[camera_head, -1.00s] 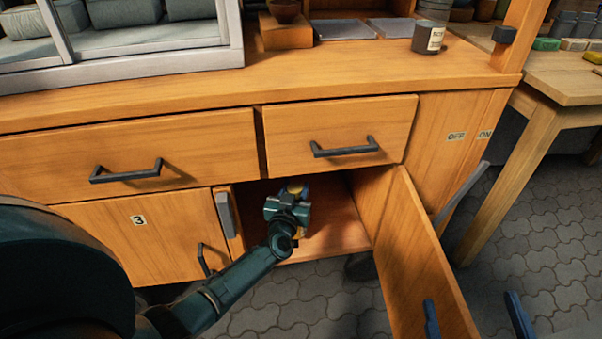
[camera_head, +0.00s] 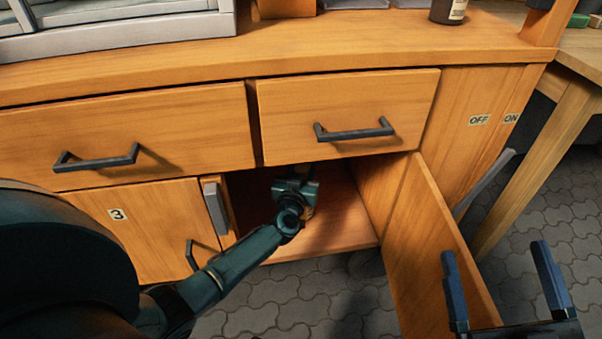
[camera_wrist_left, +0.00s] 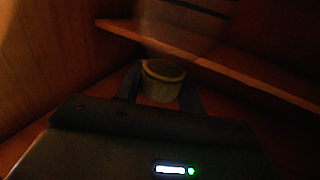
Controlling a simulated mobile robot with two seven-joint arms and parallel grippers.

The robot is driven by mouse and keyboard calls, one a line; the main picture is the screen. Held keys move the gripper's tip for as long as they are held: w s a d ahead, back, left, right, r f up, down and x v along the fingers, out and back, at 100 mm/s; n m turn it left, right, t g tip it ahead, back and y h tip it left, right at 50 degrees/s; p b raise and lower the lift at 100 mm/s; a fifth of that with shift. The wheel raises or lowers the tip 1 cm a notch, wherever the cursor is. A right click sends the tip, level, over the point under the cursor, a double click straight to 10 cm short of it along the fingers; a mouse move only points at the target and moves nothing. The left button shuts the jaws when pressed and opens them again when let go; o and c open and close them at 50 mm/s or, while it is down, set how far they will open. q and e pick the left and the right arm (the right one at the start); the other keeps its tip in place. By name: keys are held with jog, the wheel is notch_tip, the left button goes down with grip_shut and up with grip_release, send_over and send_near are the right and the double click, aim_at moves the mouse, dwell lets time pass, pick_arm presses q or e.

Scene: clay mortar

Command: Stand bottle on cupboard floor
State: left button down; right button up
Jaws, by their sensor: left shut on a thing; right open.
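My left gripper (camera_head: 297,185) is inside the open cupboard, under the right drawer. It is shut on the bottle, whose pale round top (camera_wrist_left: 163,80) shows between the dark fingers in the left wrist view. In the head view my gripper hides nearly all of the bottle. The bottle's lower end is hidden, so I cannot tell whether it touches the cupboard floor (camera_head: 340,232). My right gripper (camera_head: 496,255) is open and empty at the lower right, in front of the open door.
The cupboard door (camera_head: 430,245) stands open on the right. A shut door marked 3 (camera_head: 140,225) is on the left. Two drawers with dark handles (camera_head: 355,131) lie above. The cupboard floor to the right of my left gripper is bare. A shelf edge (camera_wrist_left: 230,62) crosses the dark interior.

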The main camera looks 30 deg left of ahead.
pick_arm(q)
jog(key=shift+r, duration=0.1)
jog(key=c, duration=0.9)
grip_release()
pick_arm(e)
jog(key=shift+r, duration=0.15)
pick_arm(q)
jog(key=shift+o, duration=0.2)
jog(key=p+v, duration=0.5)
jog(key=v, duration=0.7)
pick_arm(e)
jog(key=shift+s+d+f+g+h, duration=0.1)
jog(key=shift+s+f+g+h, duration=0.15)
jog(key=shift+f+h, duration=0.3)
jog(key=shift+s+d+f+g+h, duration=0.1)
jog(key=shift+s+f+g+h, duration=0.05)
jog(key=shift+f+g+h, duration=0.3)
